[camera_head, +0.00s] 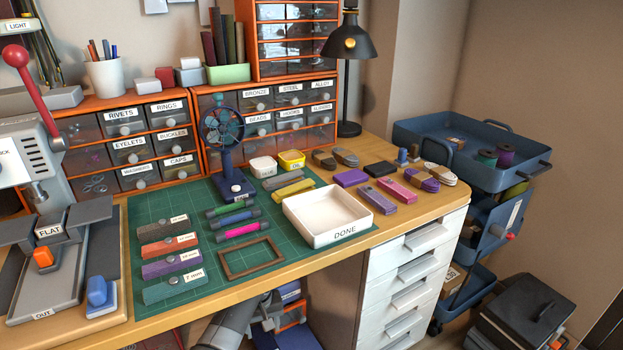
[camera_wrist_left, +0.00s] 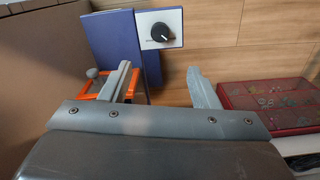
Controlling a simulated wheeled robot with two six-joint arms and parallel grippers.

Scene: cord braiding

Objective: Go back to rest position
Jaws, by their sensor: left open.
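My left gripper (camera_wrist_left: 163,88) is open, with its two grey fingers apart and nothing between them in the left wrist view. In the head view my grey left arm shows at the bottom, below the front edge of the workbench (camera_head: 330,262), clear of the things on top. The right gripper is in neither view. In the wrist view a blue box (camera_wrist_left: 110,35) with a black knob (camera_wrist_left: 159,32) lies beyond the fingers. An orange-edged part shows behind the left finger.
On the green mat (camera_head: 165,208) stand a white DONE tray (camera_head: 328,217), a small fan (camera_head: 224,140) and several labelled blocks. A blue cart (camera_head: 480,150) stands at the right. A red case (camera_wrist_left: 265,105) lies right of the fingers in the wrist view, on wooden flooring.

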